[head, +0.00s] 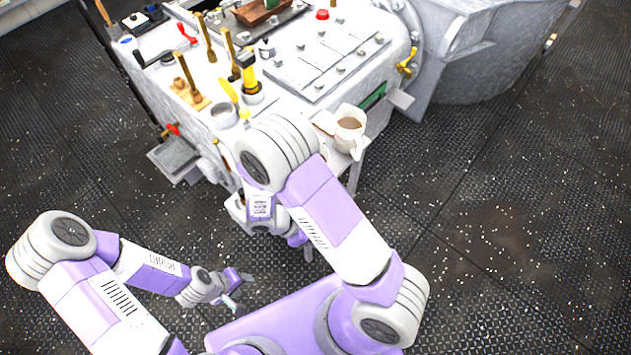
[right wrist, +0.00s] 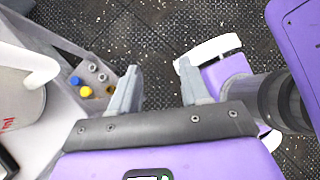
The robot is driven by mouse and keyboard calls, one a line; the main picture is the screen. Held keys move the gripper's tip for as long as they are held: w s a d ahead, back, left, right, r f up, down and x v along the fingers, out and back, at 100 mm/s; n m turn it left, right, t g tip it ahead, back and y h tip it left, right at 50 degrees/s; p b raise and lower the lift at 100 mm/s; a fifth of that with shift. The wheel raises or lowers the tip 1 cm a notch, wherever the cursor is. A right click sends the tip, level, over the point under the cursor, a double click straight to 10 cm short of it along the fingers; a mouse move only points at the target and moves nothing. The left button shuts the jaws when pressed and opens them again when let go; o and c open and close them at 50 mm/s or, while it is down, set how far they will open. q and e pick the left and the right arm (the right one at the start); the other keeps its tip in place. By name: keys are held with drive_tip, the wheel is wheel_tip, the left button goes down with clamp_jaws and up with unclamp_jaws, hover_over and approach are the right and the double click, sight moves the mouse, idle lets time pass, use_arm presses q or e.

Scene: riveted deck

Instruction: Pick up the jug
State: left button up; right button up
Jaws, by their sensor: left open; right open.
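The jug (head: 349,128) is cream-white, with brown contents showing at its open top. It stands upright on a small pale side shelf at the machine's right end in the head view. My left gripper (head: 238,290) is open and empty, low over the deck and well away from the jug. My right gripper (right wrist: 157,88) is open with nothing between its fingers in the right wrist view; my right arm hides it in the head view. A pale rounded vessel (right wrist: 20,105) with red lettering is cut off at that view's left edge; I cannot tell whether it is the jug.
The white machine top (head: 284,115) carries tools, a metal cup (head: 224,116) and a yellow-and-black tool (head: 249,75). A red button (head: 322,14) sits near the back. The dark riveted deck (head: 500,215) is clear on the right.

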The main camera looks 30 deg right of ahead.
drive_tip(key=w+r+n+t+h+b, duration=0.2)
drive_tip(key=w+r+n+t+h, duration=0.2)
drive_tip(key=w+r+t+h, duration=0.25)
use_arm(q)
wheel_tip(320, 180, down, 6)
drive_tip(key=b, duration=0.2)
drive_tip(key=shift+r+b, duration=0.2)
drive_tip(key=shift+b, duration=0.1)
use_arm(e)
drive_tip(key=w+d+f+g, duration=0.1)
drive_tip(key=w+d+f, duration=0.1)
drive_tip(key=d, duration=0.5)
drive_tip(key=shift+w+d+y, duration=0.4)
drive_tip(key=shift+w+y, duration=0.05)
drive_tip(key=shift+f+g, duration=0.1)
drive_tip(key=shift+g, duration=0.15)
clamp_jaws()
